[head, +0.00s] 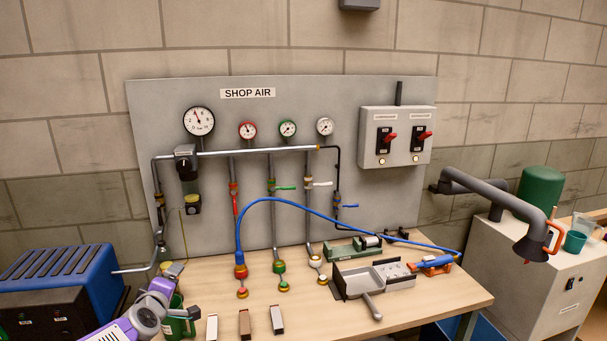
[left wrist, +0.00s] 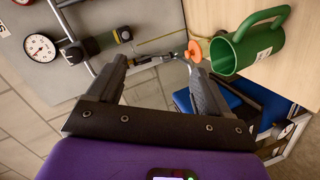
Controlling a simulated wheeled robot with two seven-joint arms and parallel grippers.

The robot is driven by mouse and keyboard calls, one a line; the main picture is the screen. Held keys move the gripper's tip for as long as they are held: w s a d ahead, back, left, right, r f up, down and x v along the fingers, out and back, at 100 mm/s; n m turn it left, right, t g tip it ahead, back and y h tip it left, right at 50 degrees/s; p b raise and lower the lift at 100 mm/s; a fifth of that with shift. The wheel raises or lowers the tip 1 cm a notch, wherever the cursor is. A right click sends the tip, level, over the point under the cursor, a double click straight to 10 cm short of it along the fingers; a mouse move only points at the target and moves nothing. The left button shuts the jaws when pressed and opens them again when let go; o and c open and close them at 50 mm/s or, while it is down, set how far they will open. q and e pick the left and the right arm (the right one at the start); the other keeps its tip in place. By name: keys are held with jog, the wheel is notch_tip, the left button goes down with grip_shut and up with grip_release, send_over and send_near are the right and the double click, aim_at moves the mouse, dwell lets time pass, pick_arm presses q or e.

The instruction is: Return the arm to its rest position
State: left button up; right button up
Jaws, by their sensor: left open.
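My left arm (head: 146,318), white and purple, comes in at the lower left of the head view. Its gripper (left wrist: 157,68) is open in the left wrist view, with nothing between its two dark fingers. In the head view the gripper is small and partly hidden by its own wrist, near the table's left end. A green mug (head: 178,328) stands close beside it, partly covered by the arm. In the left wrist view the mug (left wrist: 250,42) is to the right of the fingers, apart from them. My right gripper is not in view.
The grey SHOP AIR panel (head: 300,92) with gauges and pipes stands behind the table (head: 420,312). A blue hose (head: 300,204) arches over the table. A blue and black machine (head: 62,285) is at left. Several small blocks lie at the front, and a metal tray (head: 355,281) is at right.

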pick_arm(q)
jog(key=s+d+f+m+g+h, duration=0.1)
jog(key=s+d+f+m+g, duration=0.2)
jog(key=f, duration=0.7)
jog(key=s+d+f+m+g+h, duration=0.1)
jog(key=s+d+f, duration=0.3)
jog(key=f, duration=0.5)
jog(key=s+d+f+m+g+h, duration=0.15)
jog(key=d+f, duration=0.35)
jog(key=f, duration=0.5)
jog(key=s+d+f+m+g, duration=0.2)
jog(key=s+f, duration=0.3)
jog(key=s, duration=0.3)
jog(key=s+d+f+m+g+h, duration=0.1)
jog(key=s+d+f+m+g, duration=0.1)
jog(key=s+d+f, duration=0.3)
jog(key=s+d+f+m+g+h, duration=0.1)
jog(key=s+d+f+g, duration=0.3)
jog(key=s, duration=0.9)
jog(key=shift+f+m, duration=0.7)
jog(key=shift+m, duration=0.05)
jog(key=shift+d+r+h, duration=0.1)
jog(key=shift+h, duration=0.15)
